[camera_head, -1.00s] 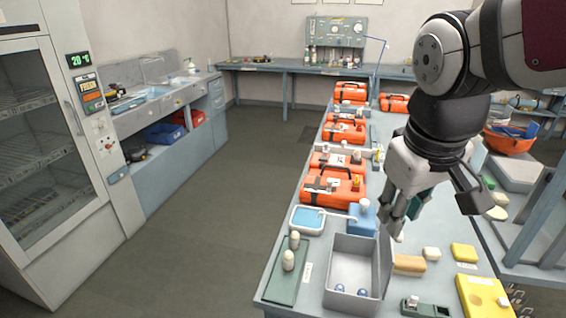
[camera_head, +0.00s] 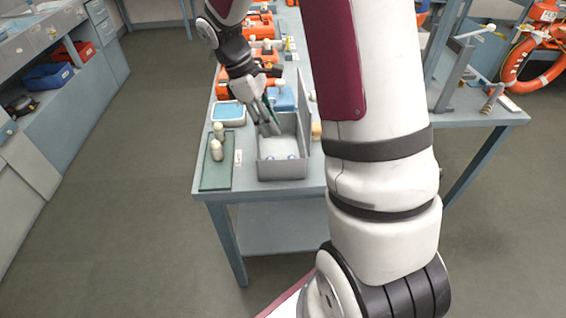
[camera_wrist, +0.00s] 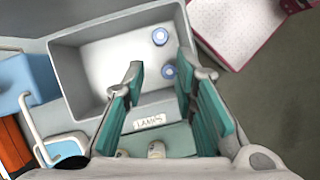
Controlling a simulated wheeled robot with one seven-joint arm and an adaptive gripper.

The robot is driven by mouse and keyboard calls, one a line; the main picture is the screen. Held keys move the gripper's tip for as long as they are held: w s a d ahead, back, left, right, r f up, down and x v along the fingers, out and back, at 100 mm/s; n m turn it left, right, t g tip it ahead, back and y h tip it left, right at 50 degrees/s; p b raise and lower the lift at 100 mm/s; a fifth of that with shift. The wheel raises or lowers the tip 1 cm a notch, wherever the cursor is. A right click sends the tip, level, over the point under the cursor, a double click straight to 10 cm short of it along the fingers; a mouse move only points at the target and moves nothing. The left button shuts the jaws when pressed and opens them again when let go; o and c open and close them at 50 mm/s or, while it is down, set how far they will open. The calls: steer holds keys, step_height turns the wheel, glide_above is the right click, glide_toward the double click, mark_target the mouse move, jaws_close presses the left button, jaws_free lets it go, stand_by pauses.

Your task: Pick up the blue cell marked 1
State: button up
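Two small round blue-and-white pieces lie apart on the floor of an open grey box. In the wrist view one piece (camera_wrist: 160,37) is farther from my gripper and the other (camera_wrist: 168,71) is close by the box wall. I cannot read a number on either. The grey box (camera_head: 282,171) also fills the upper wrist view (camera_wrist: 78,82). My gripper (camera_head: 271,127) is over the box, its teal-padded fingers (camera_wrist: 159,66) spread open and empty.
A green tray (camera_head: 208,181) with two white lamps stands left of the box, beside a "LAMPS" label (camera_wrist: 150,121). A blue-lined tray (camera_head: 229,112) and a blue block (camera_head: 282,97) are behind. Orange cases (camera_head: 222,88) line the bench. The box walls stand close around my fingers.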

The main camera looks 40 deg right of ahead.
mark_target(289, 157)
steer(key=x, duration=1.3)
steer(key=shift+a+f+p, duration=0.1)
steer(key=shift+p, duration=0.3)
jaws_close()
